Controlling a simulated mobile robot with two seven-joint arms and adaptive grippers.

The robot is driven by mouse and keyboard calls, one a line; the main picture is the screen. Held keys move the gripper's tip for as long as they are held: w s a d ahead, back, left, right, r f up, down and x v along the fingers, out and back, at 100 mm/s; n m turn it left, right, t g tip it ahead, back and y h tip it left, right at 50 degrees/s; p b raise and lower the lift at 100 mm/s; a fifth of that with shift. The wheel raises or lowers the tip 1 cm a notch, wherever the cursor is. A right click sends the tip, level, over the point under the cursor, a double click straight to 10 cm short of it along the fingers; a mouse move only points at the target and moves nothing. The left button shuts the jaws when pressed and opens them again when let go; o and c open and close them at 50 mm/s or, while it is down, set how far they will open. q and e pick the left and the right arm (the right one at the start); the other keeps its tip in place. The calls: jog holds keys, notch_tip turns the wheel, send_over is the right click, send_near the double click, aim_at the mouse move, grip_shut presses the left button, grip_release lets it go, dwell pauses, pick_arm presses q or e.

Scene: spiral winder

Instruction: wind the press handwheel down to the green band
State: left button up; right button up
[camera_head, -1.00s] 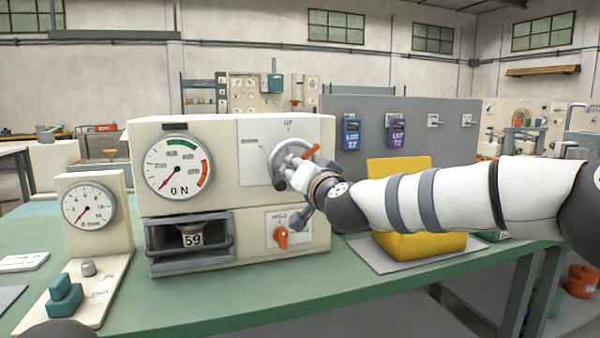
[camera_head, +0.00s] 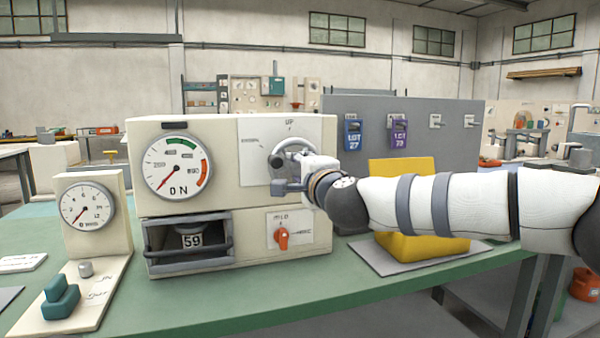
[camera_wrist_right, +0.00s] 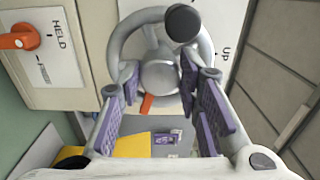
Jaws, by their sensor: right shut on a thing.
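The press (camera_head: 235,128) is a cream box with a round force gauge (camera_head: 173,167) on its left. The red needle points low left, near zero, and the green band (camera_head: 184,143) is at the top of the dial. The grey handwheel (camera_head: 296,146) is at the upper right of the press face, its dark knob (camera_head: 277,162) to the left. My right gripper (camera_wrist_right: 160,88) is shut on the handwheel's hub (camera_wrist_right: 158,72), a finger on either side. An orange piece (camera_wrist_right: 147,103) shows beside the hub. My left gripper is out of view.
Below the gauge is a barred opening with a "59" plate (camera_head: 191,240). An orange selector knob (camera_head: 282,236) sits under the wheel. A smaller dial gauge (camera_head: 87,206) stands at left. A yellow block (camera_head: 412,246) stands below my right arm. The green bench front is clear.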

jog(key=m, duration=0.3)
jog(key=shift+f+m+b, duration=0.1)
jog(key=shift+m+b, duration=0.2)
jog(key=shift+m, duration=0.1)
jog(key=m, duration=0.3)
jog(key=shift+m+b, duration=0.3)
jog(key=shift+b, duration=0.1)
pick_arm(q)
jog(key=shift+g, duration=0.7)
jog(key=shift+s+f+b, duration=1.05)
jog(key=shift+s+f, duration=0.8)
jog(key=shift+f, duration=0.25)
pick_arm(e)
jog(key=shift+d+r+m, duration=0.1)
jog(key=shift+r+m, duration=0.05)
jog(key=shift+m, duration=1.6)
jog(key=shift+r+m, duration=0.15)
jog(key=shift+m, duration=1.6)
jog(key=shift+r, duration=0.1)
jog(key=o, duration=1.1)
jog(key=shift+o, duration=0.2)
jog(key=v, duration=1.2)
